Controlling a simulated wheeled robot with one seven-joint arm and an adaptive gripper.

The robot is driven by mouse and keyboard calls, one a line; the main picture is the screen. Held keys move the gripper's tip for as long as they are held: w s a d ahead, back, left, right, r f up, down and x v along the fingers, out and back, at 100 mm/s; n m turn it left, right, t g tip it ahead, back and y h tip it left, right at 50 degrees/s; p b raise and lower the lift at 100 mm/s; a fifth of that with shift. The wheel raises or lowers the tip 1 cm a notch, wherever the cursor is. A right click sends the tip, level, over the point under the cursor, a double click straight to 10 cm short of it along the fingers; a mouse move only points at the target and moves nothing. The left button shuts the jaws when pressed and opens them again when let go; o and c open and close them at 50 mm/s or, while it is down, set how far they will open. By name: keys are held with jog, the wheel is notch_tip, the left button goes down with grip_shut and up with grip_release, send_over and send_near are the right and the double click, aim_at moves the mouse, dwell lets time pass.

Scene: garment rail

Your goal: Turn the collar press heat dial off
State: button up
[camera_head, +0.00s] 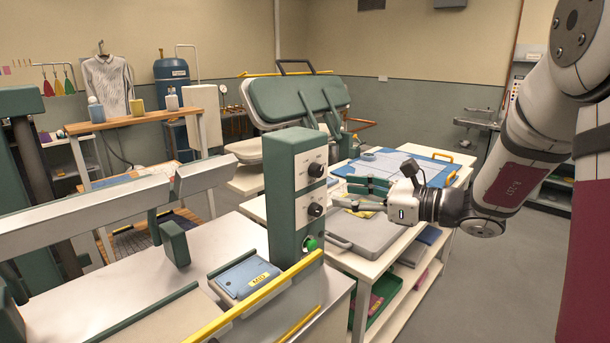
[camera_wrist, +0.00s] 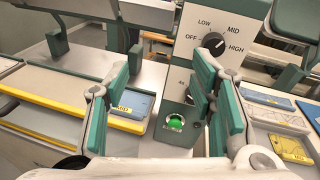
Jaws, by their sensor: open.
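The green and grey control box (camera_head: 293,185) stands on the press table. Its face carries an upper black dial (camera_head: 316,170), a lower black dial (camera_head: 315,210) and a green button (camera_head: 310,243). In the wrist view the upper dial (camera_wrist: 213,42) is ringed by OFF, LOW, MID and HIGH; I cannot tell its exact setting. The lower dial is mostly hidden behind the right finger there, and the green button (camera_wrist: 175,123) shows between the fingers. My gripper (camera_head: 347,194) is open and empty, right of the box and apart from it. Its green-padded fingers also show in the wrist view (camera_wrist: 162,80).
A blue pad with a yellow label (camera_head: 248,277) lies left of the box, beside a yellow rail (camera_head: 262,293). A low white table (camera_head: 388,238) with a grey board stands under my gripper. A green press (camera_head: 295,98) stands behind. Floor at the right is clear.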

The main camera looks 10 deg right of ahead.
aim_at(320, 172)
jog(key=w+d+f+m+t+h, duration=0.1)
jog(key=w+d+m+t, duration=0.25)
jog(key=d, duration=0.25)
jog(key=shift+g, duration=0.25)
jog(key=p+x, duration=0.1)
jog(key=x, duration=1.2)
jog(key=shift+w+a+f, duration=0.15)
jog(key=shift+a+f, duration=0.05)
jog(key=shift+a, duration=0.05)
jog(key=c, duration=1.2)
